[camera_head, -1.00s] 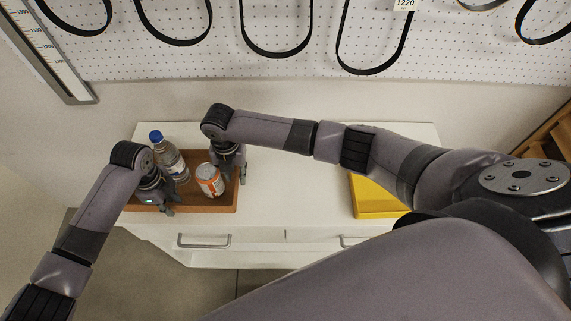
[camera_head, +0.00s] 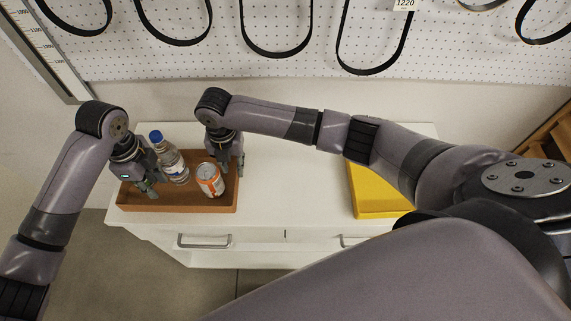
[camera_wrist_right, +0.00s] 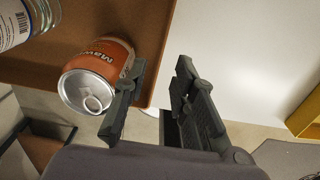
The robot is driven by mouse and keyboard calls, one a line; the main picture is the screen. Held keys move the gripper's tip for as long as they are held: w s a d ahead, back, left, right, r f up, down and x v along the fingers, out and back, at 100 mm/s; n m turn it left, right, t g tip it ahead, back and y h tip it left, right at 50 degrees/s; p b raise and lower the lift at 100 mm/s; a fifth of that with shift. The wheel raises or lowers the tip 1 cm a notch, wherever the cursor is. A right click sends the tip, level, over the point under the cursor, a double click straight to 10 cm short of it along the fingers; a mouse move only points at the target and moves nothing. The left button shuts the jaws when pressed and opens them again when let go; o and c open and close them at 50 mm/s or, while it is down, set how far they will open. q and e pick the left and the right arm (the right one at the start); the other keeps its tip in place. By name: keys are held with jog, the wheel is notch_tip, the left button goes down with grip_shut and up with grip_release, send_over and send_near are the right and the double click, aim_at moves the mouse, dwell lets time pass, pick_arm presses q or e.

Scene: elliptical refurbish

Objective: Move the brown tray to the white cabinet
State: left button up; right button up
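The brown tray (camera_head: 200,209) lies on the left part of a white drawer unit (camera_head: 290,205); it also shows in the right wrist view (camera_wrist_right: 150,30). In it are a clear bottle with a blue cap (camera_head: 171,163) and an orange-and-silver can (camera_head: 210,180), near the right wall. My left gripper (camera_head: 148,186) is over the tray's left part, left of the bottle, fingers apart and empty. My right gripper (camera_head: 232,172) is at the tray's right edge. In the right wrist view its fingers (camera_wrist_right: 155,95) are open, one beside the can (camera_wrist_right: 97,75), the other over white surface.
A yellow container (camera_head: 380,197) stands on the right part of the white top, partly behind my right arm. The top between it and the tray is clear. Drawer handles (camera_head: 204,241) line the front. A pegboard with hanging black belts (camera_head: 277,45) is behind.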

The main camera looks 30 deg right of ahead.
notch_tip(320, 180, up, 7)
jog(key=shift+r, duration=0.2)
dwell(0.6)
